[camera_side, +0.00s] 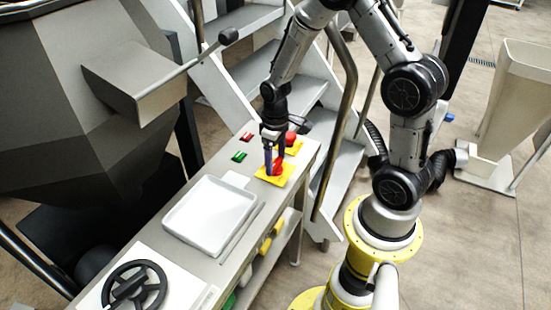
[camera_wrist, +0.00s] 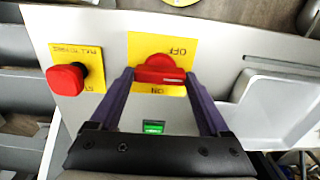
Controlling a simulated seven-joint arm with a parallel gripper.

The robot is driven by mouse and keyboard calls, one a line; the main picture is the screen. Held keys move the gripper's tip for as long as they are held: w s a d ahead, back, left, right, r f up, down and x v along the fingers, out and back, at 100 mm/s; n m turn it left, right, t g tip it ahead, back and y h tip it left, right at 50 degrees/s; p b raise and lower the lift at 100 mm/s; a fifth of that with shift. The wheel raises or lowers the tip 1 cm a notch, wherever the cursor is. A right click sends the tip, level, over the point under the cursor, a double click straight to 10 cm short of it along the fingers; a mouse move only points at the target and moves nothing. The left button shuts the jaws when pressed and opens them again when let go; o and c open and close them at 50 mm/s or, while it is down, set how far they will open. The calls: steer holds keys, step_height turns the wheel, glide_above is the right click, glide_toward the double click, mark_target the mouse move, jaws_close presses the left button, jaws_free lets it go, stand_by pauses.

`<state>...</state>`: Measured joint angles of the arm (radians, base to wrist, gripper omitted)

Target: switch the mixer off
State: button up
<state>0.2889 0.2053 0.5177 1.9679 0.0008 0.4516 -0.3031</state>
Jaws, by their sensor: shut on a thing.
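The mixer switch is a red rotary knob (camera_side: 279,167) on a yellow plate (camera_side: 266,178) at the far end of the control bench. In the wrist view, the knob (camera_wrist: 160,69) lies crosswise on its yellow plate (camera_wrist: 143,43), between the upside-down words OFF above and ON below. Which word it points to I cannot tell. My gripper (camera_wrist: 159,76) has one finger at each end of the knob and is shut on it. In the side view, my gripper (camera_side: 272,170) reaches down from above and partly hides the knob.
A red mushroom stop button (camera_wrist: 66,79) on a second yellow plate sits beside the switch. A green button (camera_wrist: 153,127) is close to my fingers. A white tray (camera_side: 210,215) and a black handwheel (camera_side: 135,288) are nearer on the bench. Metal stairs (camera_side: 340,160) stand behind it.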

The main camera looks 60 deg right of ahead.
mark_target(276, 162)
steer(key=o, duration=1.2)
steer(key=shift+r, duration=0.1)
step_height(276, 162, up, 14)
steer(key=shift+f, duration=0.15)
